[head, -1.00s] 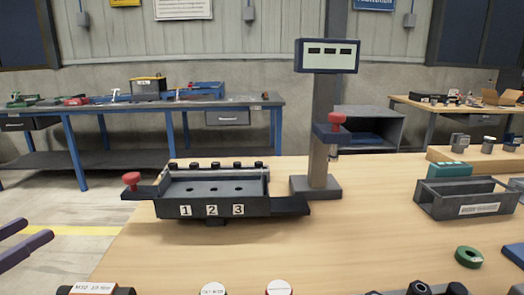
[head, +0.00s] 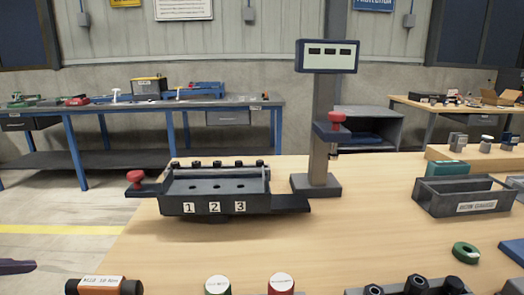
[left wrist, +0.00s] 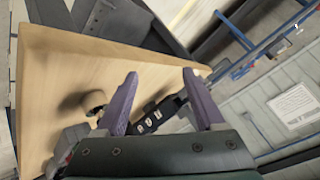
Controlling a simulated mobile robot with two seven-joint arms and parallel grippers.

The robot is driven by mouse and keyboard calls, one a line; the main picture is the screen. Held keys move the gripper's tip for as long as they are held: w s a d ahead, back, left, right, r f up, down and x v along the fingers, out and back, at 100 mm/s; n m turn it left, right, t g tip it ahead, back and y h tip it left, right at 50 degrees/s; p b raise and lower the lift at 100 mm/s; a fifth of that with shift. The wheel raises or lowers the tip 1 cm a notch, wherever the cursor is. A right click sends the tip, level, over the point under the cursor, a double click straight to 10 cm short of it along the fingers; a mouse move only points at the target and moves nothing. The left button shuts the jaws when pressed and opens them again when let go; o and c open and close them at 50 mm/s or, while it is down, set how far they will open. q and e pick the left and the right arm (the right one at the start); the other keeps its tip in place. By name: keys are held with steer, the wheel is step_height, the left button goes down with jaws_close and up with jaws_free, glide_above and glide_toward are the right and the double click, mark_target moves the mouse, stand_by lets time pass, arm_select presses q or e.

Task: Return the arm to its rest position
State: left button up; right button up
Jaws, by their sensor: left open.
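In the head view only a dark purple finger of my left gripper (head: 16,267) shows, at the lower left edge beside the table. In the left wrist view both purple fingers of the left gripper (left wrist: 162,100) stand wide apart with nothing between them. Beyond them lie the wooden table top (left wrist: 62,75) and the dark numbered fixture (left wrist: 150,119). The gripper is apart from both. My right gripper is not in view.
The numbered fixture (head: 215,203) with a red knob stands on the table (head: 330,240). A post with a display (head: 328,57) is behind it. A grey bin (head: 466,195) and a green ring (head: 466,253) are at right. Several cylinders and a torque tool (head: 104,286) line the front edge.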

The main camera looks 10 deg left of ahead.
arm_select(q)
steer(key=s+r+m+g+y, duration=0.2)
steer(key=s+r+g+y, duration=0.25)
steer(key=s, duration=0.75)
steer(key=s+d+f+n+g+h, duration=0.1)
steer(key=d+f+n+h, duration=0.2)
steer(key=d, duration=0.5)
steer(key=s+d+f+n+g+h, duration=0.1)
steer(key=s+d+f+n+h, duration=0.2)
steer(key=d, duration=0.6)
step_height(320, 180, up, 49)
steer(key=w+p, duration=0.1)
steer(key=p, duration=4.7)
steer(key=shift+w+r+n+p, duration=0.2)
steer(key=shift+n+p, duration=0.1)
steer(key=shift+n, duration=0.1)
steer(key=shift+f, duration=0.1)
steer(key=shift+s, duration=0.1)
